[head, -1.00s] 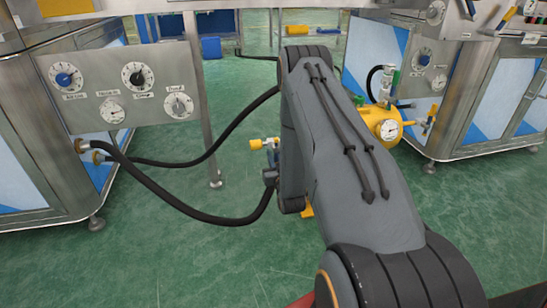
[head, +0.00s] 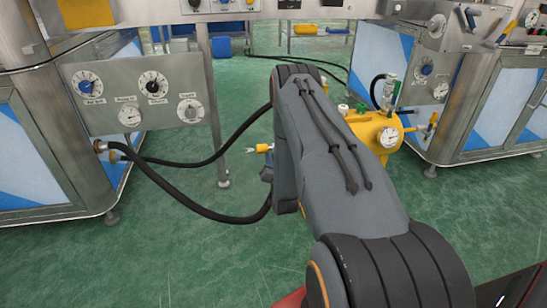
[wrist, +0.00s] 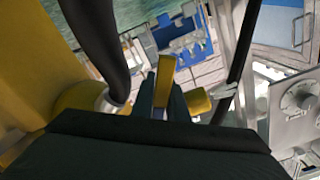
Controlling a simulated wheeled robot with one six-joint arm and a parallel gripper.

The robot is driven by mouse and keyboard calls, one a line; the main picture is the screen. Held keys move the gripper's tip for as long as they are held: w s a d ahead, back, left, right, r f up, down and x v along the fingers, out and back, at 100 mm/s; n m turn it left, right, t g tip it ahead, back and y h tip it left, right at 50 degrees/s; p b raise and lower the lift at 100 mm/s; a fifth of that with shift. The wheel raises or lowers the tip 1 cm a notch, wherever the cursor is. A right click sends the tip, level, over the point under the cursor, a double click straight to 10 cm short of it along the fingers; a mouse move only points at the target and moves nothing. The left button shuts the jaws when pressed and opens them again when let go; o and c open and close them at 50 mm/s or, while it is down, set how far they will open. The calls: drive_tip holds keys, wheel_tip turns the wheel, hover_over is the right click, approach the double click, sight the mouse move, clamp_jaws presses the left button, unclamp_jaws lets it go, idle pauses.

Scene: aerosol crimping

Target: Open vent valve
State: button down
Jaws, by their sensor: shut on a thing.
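In the wrist view my gripper (wrist: 163,98) has its two dark fingers shut around a yellow lever (wrist: 165,68), which I take to be the vent valve's handle. A yellow knob with a grey forked end (wrist: 201,103) sits just right of the fingers. The yellow tank (wrist: 35,60) fills the left side. In the head view the yellow tank (head: 366,127) with its round gauge stands right of my arm, partly hidden by it. A small yellow fitting with a pale fork (head: 262,148) shows left of my arm.
A steel panel with dials (head: 140,95) stands at left, with black hoses (head: 205,212) looping from it toward my arm. A steel cabinet (head: 490,100) with gauges stands at right. A black hose (wrist: 100,40) passes close to my gripper. Green floor is clear in front.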

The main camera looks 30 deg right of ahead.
drive_tip(key=shift+a+r+m+p, duration=0.15)
drive_tip(key=shift+a+m+p, duration=0.1)
drive_tip(key=shift+m+p, duration=0.15)
drive_tip(key=c, duration=1.7)
unclamp_jaws()
drive_tip(key=shift+w, duration=0.1)
drive_tip(key=shift+c, duration=0.2)
